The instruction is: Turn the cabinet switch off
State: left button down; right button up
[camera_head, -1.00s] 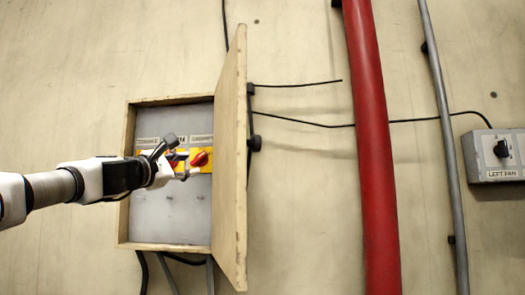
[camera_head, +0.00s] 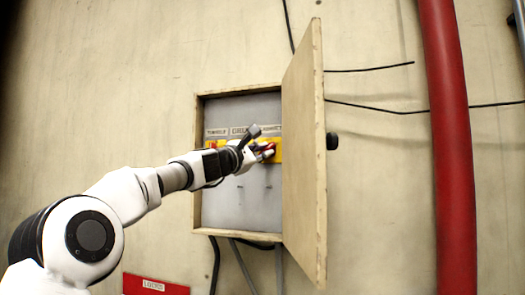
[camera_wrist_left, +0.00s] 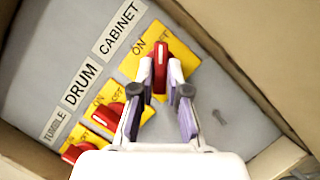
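The cabinet switch (camera_wrist_left: 160,68) is a red knob on a yellow plate under the "CABINET" label, at the upper middle of the left wrist view. Its plate reads "ON" on the left, with "OFF" partly hidden by the knob. The knob stands nearly upright in the picture, at a different angle from the other knobs. My left gripper (camera_wrist_left: 161,78) has one finger on each side of this knob, closed against it. In the head view the left gripper (camera_head: 262,149) reaches into the open box at the red knob (camera_head: 270,151). My right gripper is not in view.
The drum knob (camera_wrist_left: 107,115) and tumble knob (camera_wrist_left: 78,149) sit beside the cabinet switch. The wooden door (camera_head: 305,150) stands open close to the right of my gripper. A red pipe (camera_head: 446,130) runs down the wall farther right.

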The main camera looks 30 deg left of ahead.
pick_arm(q)
jog(key=shift+r, duration=0.3)
jog(key=shift+a+r+m+g+h+p, duration=0.1)
jog(key=shift+m+g+h+p, duration=0.25)
jog(key=shift+m+p, duration=0.9)
jog(key=shift+r+m+g+h+p, duration=0.15)
jog(key=shift+m+g+p, duration=0.45)
jog(key=shift+m+p, duration=0.65)
jog(key=shift+a+r+m+g+h+p, duration=0.15)
jog(key=shift+m+g+p, duration=0.3)
jog(key=shift+m+p, duration=0.8)
jog(key=shift+d+f+m+b, duration=0.1)
jog(key=shift+m+b, duration=0.25)
jog(key=c, duration=1.2)
grip_release()
jog(key=shift+d+f, duration=0.1)
jog(key=shift+o, duration=0.2)
jog(key=shift+w+d+f, duration=0.1)
jog(key=shift+w+f, duration=0.05)
jog(key=shift+w, duration=0.05)
jog(key=shift+s, duration=0.1)
